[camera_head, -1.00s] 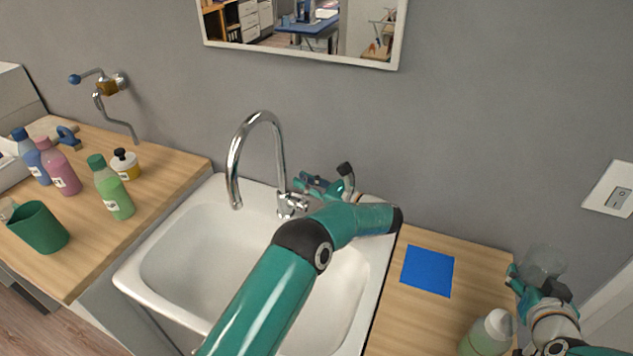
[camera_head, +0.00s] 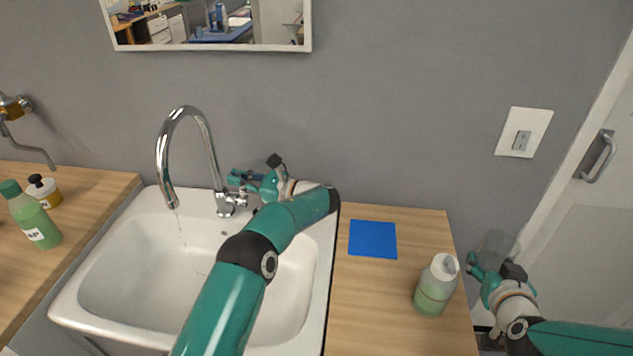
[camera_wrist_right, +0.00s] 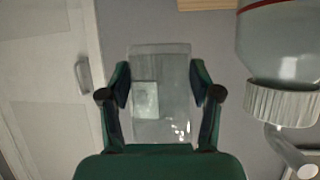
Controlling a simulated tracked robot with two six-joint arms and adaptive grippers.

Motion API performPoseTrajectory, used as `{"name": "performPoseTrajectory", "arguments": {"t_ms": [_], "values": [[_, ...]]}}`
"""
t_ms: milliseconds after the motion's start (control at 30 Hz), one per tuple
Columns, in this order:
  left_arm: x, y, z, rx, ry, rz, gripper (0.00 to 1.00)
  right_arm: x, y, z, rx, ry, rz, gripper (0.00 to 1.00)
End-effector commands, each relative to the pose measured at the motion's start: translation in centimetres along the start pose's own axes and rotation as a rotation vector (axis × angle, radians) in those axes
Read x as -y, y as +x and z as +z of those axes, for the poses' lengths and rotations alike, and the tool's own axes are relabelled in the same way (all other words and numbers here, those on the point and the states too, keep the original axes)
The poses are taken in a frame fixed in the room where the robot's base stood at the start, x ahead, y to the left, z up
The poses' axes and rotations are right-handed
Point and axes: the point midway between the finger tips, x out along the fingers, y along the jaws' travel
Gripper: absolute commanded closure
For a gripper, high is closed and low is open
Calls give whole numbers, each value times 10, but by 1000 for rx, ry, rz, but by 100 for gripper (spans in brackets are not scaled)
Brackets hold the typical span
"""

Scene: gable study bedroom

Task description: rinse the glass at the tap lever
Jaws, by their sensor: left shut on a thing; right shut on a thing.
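The chrome tap (camera_head: 188,150) arches over the white sink (camera_head: 110,290), and a thin stream of water (camera_head: 181,228) falls from its spout. My left gripper (camera_head: 240,184) is at the tap's base on the right side, shut on the tap lever (camera_head: 240,196), which it mostly hides. My right gripper (camera_head: 490,262) is shut on the clear glass (camera_head: 500,243), beyond the right end of the counter and well away from the water. In the right wrist view the glass (camera_wrist_right: 160,95) sits between both fingers of my right gripper (camera_wrist_right: 160,90).
A pump bottle (camera_head: 437,285) stands on the right counter (camera_head: 375,305), close to my right arm; a blue cloth (camera_head: 372,239) lies behind it. A green bottle (camera_head: 32,215) and a yellow-white bottle (camera_head: 45,192) stand on the left counter. A door (camera_head: 590,240) is at the right.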

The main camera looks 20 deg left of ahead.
Motion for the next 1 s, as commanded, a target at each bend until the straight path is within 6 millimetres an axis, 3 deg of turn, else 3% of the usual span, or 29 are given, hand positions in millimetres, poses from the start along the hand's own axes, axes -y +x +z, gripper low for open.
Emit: {"name": "performPoseTrajectory", "arguments": {"t_ms": [300,333,467,767,1000], "values": [[-3,5,2,3,-6,8,100,3,1,-2,-2,-4,-7,80],[-3,5,2,4,-6,8,85,3,2,-2,-2,-5,-8,80],[-4,6,2,4,-5,11,63,4,2,-2,-2,-6,-10,80],[-5,7,2,4,-4,14,63,6,2,-2,-2,-7,-12,80],[-4,-13,2,4,-4,12,63,6,2,-2,-2,-7,-13,80]]}}
